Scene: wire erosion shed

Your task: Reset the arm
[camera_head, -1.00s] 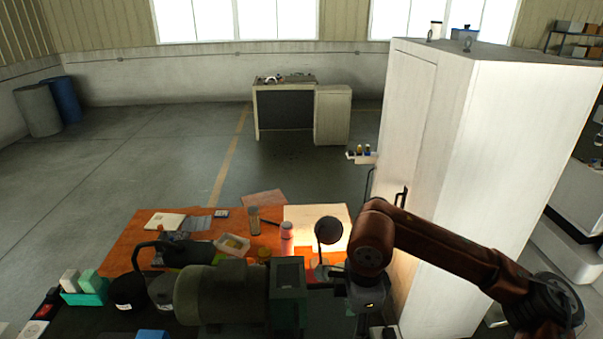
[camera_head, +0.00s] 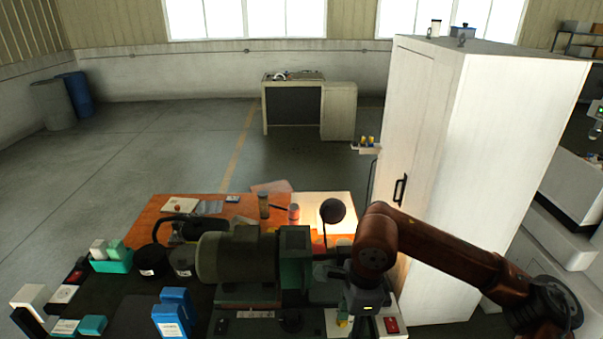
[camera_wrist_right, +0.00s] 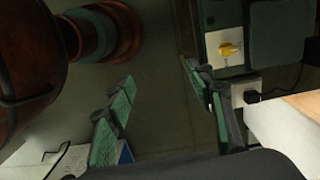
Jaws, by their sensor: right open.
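My right arm (camera_head: 435,250), dark red-brown, comes in from the right in the head view and bends down over the bench's right end. Its gripper (camera_head: 362,303) points down beside the green grinder-like machine (camera_head: 238,257); the fingertips are hard to make out there. In the right wrist view the gripper (camera_wrist_right: 160,102) is open, its two green-padded fingers wide apart with nothing between them. My left gripper is in neither view.
The dark bench (camera_head: 135,308) holds blue boxes (camera_head: 172,314) and a teal holder (camera_head: 112,265). An orange table (camera_head: 150,216) lies behind. The floor at left is clear.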

